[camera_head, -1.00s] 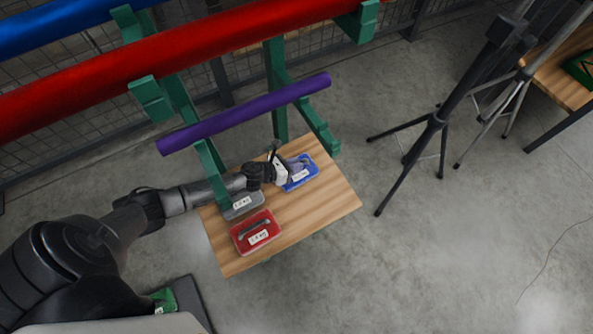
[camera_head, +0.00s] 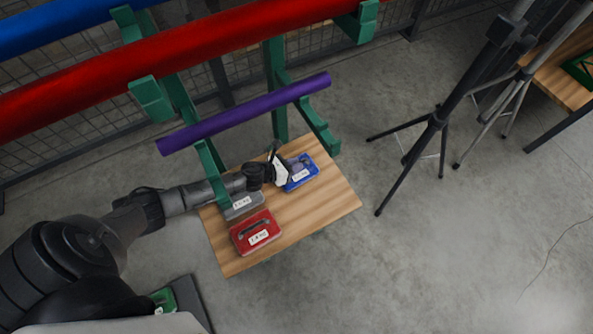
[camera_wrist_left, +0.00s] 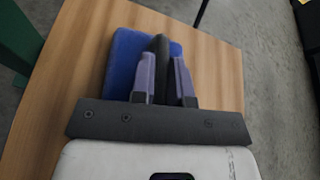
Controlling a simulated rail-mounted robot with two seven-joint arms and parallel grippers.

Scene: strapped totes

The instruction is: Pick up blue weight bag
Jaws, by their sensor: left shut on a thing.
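The blue weight bag (camera_head: 304,170) lies on the wooden table (camera_head: 318,212) at its far right part, with a white label on it. It also shows in the left wrist view (camera_wrist_left: 124,62), with its dark handle (camera_wrist_left: 160,50) upright. My left gripper (camera_head: 294,168) reaches over the bag from the left. In the left wrist view its two purple-grey fingers (camera_wrist_left: 164,78) are shut on the handle, one on each side. I cannot see any gap between bag and table. My right gripper is in neither view.
A grey weight bag (camera_head: 241,205) and a red weight bag (camera_head: 255,233) lie on the same table. A green rack with red, blue and purple (camera_head: 245,112) tubes stands behind. Tripods (camera_head: 437,122) stand at the right. The floor between is clear.

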